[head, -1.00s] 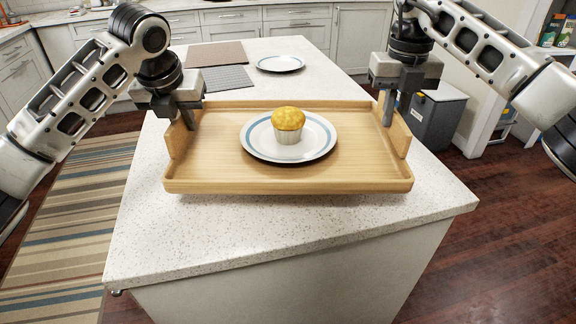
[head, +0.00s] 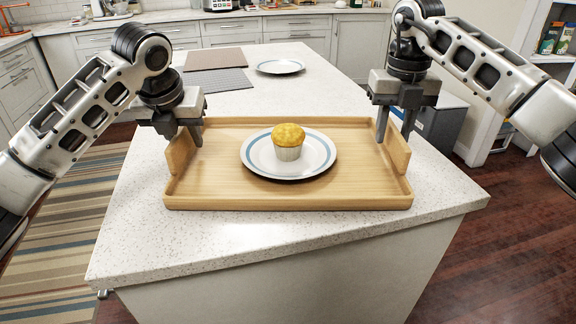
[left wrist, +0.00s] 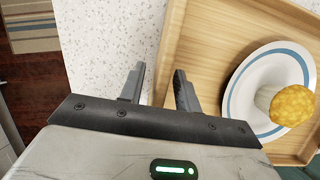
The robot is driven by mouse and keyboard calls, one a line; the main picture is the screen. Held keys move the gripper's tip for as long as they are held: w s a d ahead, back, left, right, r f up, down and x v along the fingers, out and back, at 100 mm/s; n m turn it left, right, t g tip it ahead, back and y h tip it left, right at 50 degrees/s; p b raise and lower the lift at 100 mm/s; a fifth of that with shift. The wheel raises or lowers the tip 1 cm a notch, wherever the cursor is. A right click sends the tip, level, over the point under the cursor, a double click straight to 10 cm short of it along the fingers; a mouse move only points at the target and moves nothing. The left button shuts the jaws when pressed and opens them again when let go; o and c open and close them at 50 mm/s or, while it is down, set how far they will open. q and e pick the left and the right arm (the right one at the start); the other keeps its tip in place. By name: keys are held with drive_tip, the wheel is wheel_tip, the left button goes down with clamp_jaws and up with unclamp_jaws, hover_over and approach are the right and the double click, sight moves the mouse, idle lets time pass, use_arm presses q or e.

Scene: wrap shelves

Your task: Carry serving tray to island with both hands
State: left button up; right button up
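The wooden serving tray (head: 230,196) lies on the kitchen island (head: 300,238), near its front edge. On the tray is a white plate with a blue ring (head: 262,164), and a yellow-topped muffin (head: 289,140) stands upright on it. My left gripper (head: 185,138) is at the tray's left raised handle side. In the left wrist view its fingers (left wrist: 157,82) are apart, on either side of the tray's edge (left wrist: 168,62). My right gripper (head: 394,138) is at the right raised side with its fingers apart. Contact between the fingers and the tray is hard to tell.
A white plate (head: 280,66), a grey ribbed mat (head: 217,79) and a brown mat (head: 214,59) lie farther back on the island. Countertop is clear between these and the tray. A striped rug (head: 70,215) lies on the floor at left, and a grey bin (head: 440,122) stands at right.

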use_arm(q)
drive_tip(key=shift+r, duration=0.15)
drive_tip(key=v, duration=1.1)
drive_tip(key=shift+s+r, duration=0.2)
drive_tip(key=shift+r, duration=0.05)
use_arm(e)
wheel_tip(320, 180, up, 12)
use_arm(q)
drive_tip(key=shift+r, duration=0.15)
use_arm(e)
drive_tip(key=shift+r, duration=0.1)
